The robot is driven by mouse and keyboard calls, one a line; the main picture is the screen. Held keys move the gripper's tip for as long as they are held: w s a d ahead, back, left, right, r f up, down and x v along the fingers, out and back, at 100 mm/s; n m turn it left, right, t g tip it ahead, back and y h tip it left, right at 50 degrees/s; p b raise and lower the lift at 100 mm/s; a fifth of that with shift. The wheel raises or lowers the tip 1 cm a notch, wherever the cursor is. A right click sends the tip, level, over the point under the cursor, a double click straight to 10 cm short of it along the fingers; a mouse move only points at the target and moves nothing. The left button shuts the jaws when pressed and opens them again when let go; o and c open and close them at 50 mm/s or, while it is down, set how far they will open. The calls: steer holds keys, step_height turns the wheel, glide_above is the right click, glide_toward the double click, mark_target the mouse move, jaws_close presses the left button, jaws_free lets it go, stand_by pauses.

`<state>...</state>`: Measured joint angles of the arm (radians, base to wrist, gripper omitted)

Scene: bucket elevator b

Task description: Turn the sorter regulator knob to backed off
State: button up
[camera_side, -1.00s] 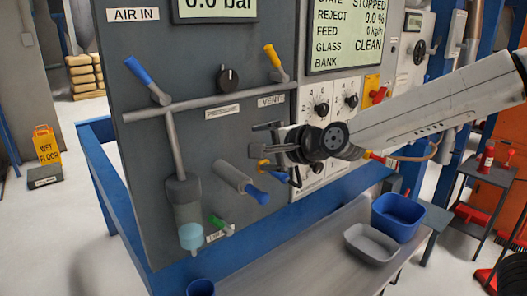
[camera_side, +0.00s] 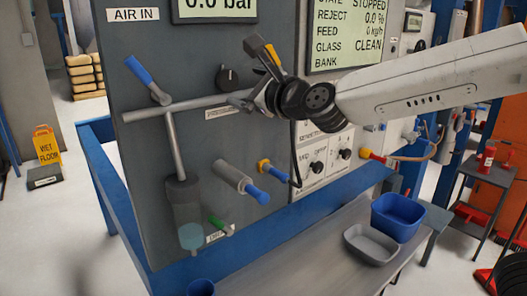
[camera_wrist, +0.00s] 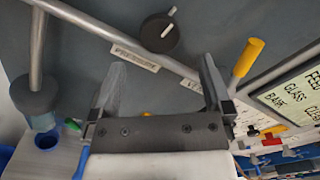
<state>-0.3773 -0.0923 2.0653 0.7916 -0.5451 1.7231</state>
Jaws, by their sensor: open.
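The sorter regulator knob is a black round knob (camera_side: 231,78) with a white pointer mark. It sits on the grey panel (camera_side: 140,35) above a horizontal pipe and a small label. In the wrist view the knob (camera_wrist: 160,32) lies ahead of the fingertips, its white mark tilted toward the upper right. My gripper (camera_side: 248,74) is just right of the knob in the side view. In the wrist view my gripper (camera_wrist: 162,66) is open and empty, its two fingers spread with a gap below the knob. No contact with the knob shows.
A yellow valve handle (camera_wrist: 246,60) is close to the right finger; the gripper partly hides it in the side view. A blue valve handle (camera_side: 147,78) is at the left. The pipe (camera_side: 195,104) runs below the knob. A pressure display (camera_side: 215,7) reads 0.0 bar.

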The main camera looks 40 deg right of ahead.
mark_target(230, 82)
steer(key=shift+w, duration=3.6)
steer(key=c, duration=1.2)
